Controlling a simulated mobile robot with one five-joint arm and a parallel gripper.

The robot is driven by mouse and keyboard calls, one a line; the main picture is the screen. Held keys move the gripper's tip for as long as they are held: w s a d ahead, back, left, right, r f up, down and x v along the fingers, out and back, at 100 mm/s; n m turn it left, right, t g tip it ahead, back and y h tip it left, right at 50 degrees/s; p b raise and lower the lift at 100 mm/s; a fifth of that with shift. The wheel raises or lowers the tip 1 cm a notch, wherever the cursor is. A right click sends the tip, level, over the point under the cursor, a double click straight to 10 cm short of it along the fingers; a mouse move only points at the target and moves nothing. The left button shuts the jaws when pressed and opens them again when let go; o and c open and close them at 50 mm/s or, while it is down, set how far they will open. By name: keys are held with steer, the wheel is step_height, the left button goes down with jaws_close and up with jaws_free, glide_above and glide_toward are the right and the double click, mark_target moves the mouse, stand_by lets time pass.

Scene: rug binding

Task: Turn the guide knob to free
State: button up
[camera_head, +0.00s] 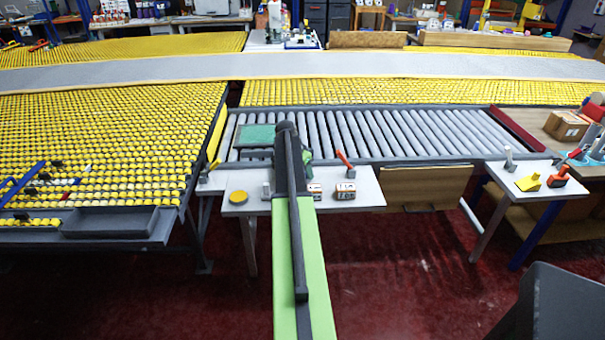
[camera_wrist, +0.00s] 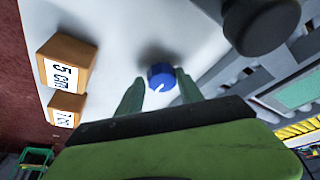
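The blue guide knob (camera_wrist: 161,77) shows in the wrist view on a white surface. It is round, with a white pointer mark on its face. My gripper (camera_wrist: 159,84) is open, with one green finger to the left of the knob and one to the right. The fingertips are close to its sides; I cannot tell whether they touch it. Two tan blocks with printed labels, one reading "5 cm" (camera_wrist: 65,66), stand to the left. In the head view my arm covers the knob's place at the white table (camera_head: 365,189).
A dark round-topped part (camera_wrist: 262,24) stands near the upper right in the wrist view. In the head view, the white table also holds a red lever (camera_head: 345,160), a yellow disc (camera_head: 238,197) and a grey post (camera_head: 266,190). A roller conveyor (camera_head: 400,132) runs behind.

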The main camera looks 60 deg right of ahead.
steer(key=shift+o, duration=1.4)
steer(key=shift+w, duration=0.1)
steer(key=p+v, duration=1.6)
steer(key=v, duration=0.1)
steer(key=shift+r, duration=0.2)
